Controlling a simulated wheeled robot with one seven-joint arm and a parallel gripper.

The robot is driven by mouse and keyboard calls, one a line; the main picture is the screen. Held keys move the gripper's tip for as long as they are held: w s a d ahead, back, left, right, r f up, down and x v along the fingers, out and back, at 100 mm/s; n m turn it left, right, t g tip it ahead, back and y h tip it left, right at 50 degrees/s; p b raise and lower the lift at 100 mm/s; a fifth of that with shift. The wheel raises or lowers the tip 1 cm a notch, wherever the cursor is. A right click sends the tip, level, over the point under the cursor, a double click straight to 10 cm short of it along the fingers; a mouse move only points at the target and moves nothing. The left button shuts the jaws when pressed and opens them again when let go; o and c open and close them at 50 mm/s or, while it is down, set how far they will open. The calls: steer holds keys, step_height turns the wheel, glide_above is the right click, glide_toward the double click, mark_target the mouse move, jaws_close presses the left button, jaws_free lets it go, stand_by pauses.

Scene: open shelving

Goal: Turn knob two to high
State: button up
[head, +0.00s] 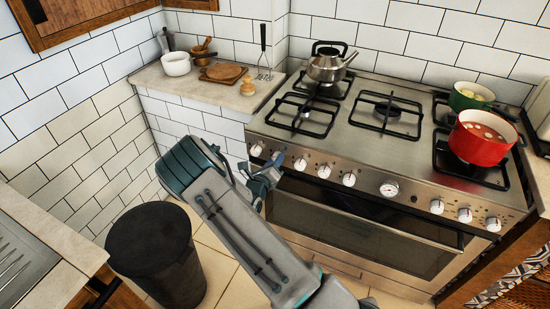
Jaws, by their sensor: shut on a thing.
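My gripper (274,164) is at the left part of the stove's front panel. Its fingers are closed around a knob that they largely hide, at the second place from the left in the row. The leftmost white knob (256,150) shows just left of my gripper. Another white knob (300,164) shows just right of it, with more knobs (349,179) further along. The setting of the gripped knob cannot be read. The stove (345,145) is steel with black grates, and I see no flame.
A kettle (328,66) stands on the back left burner. A red pot (480,140) and a green pot (470,98) stand at the right. A dark bin (155,255) is on the floor at lower left. A counter (190,90) holds small kitchenware.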

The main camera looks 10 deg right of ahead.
steer(key=shift+n+p, duration=0.75)
steer(key=shift+n, duration=0.55)
steer(key=o, duration=1)
steer(key=v, duration=1.4)
steer(key=shift+b, duration=0.45)
steer(key=shift+w, duration=0.1)
